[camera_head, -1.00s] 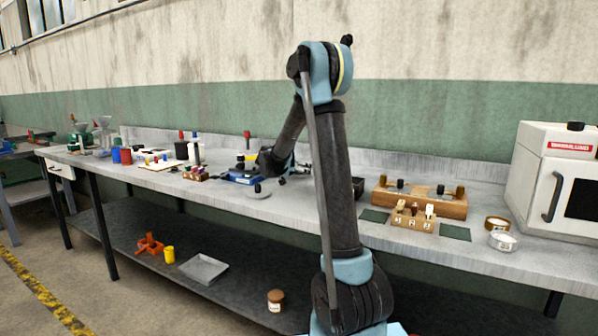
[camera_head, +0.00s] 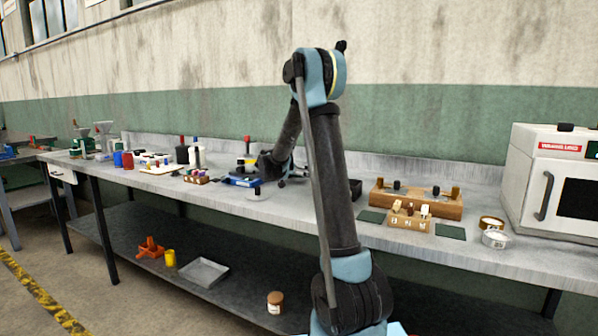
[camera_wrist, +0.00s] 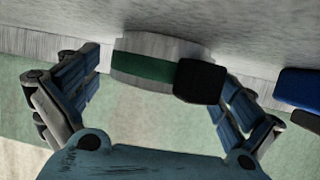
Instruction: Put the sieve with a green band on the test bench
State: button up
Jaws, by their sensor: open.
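The sieve with a green band (camera_wrist: 143,67) shows in the wrist view as a short pale metal cylinder with a dark green stripe. A black block (camera_wrist: 199,81) sits against its right side. My gripper (camera_wrist: 160,84) is open, with one blue-padded finger on each side of the sieve and black block. I cannot tell whether either finger touches them. In the head view my arm reaches down to the long grey bench (camera_head: 470,254). The gripper and the sieve cannot be made out clearly there.
A blue thing (camera_wrist: 299,88) lies right of the gripper in the wrist view. Bottles and cans crowd the left.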

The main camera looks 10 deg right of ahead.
jog(key=shift+s+f, duration=0.25)
jog(key=shift+f, duration=0.05)
jog(key=shift+w+r, duration=0.15)
jog(key=shift+a, duration=0.4)
jog(key=v, duration=1.1)
jog(key=shift+d+r, duration=0.1)
jog(key=shift+r, duration=0.3)
jog(key=shift+s, duration=0.25)
